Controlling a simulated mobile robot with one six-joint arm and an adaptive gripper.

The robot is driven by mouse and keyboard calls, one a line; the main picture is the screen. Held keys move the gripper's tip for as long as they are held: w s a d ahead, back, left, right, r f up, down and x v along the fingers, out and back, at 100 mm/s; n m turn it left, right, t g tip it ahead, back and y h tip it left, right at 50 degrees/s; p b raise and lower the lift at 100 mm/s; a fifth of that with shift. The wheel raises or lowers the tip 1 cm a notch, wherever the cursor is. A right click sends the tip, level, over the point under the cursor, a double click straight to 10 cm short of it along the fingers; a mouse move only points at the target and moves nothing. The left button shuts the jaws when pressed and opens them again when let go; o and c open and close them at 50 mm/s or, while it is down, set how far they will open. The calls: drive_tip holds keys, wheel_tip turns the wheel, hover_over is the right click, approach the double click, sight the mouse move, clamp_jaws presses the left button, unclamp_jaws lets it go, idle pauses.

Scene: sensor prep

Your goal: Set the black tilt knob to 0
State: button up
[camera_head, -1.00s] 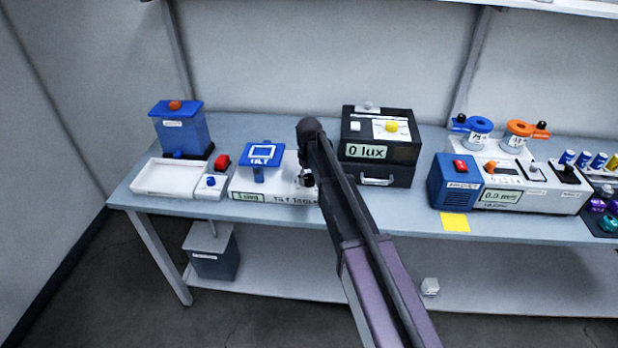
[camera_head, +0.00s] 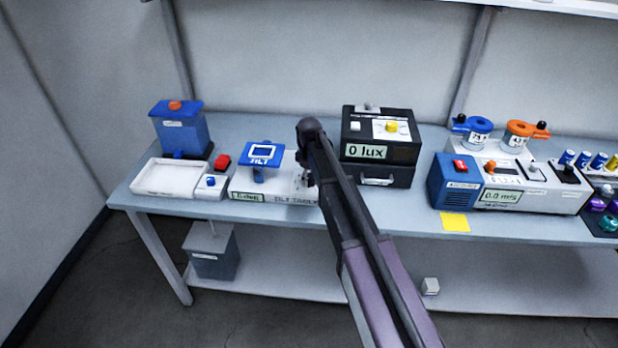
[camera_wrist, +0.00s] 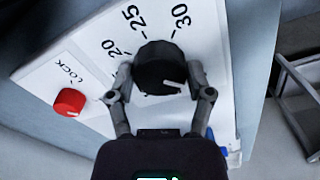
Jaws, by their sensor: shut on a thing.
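The black tilt knob (camera_wrist: 158,66) sits on a white panel with printed marks 20, 25 and 30 around it. Its white pointer line is toward the lower right in the wrist view, away from those numbers. My gripper (camera_wrist: 160,76) is shut on the knob, with a finger on each side. The blue tilt platform (camera_head: 262,155) stands on the white tilt table base (camera_head: 292,212) in the head view. The base's small green display (camera_head: 248,197) is too blurred to read surely. My arm hides the knob in the head view.
A red lock knob (camera_wrist: 69,103) is left of the black knob on the same panel. The black lux box (camera_head: 380,140) stands close right of my arm. A white tray (camera_head: 170,178) and a red button (camera_head: 222,161) are left of the tilt table.

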drive_tip(key=o, duration=1.1)
drive_tip(key=shift+o, duration=0.2)
drive_tip(key=shift+m, duration=0.4)
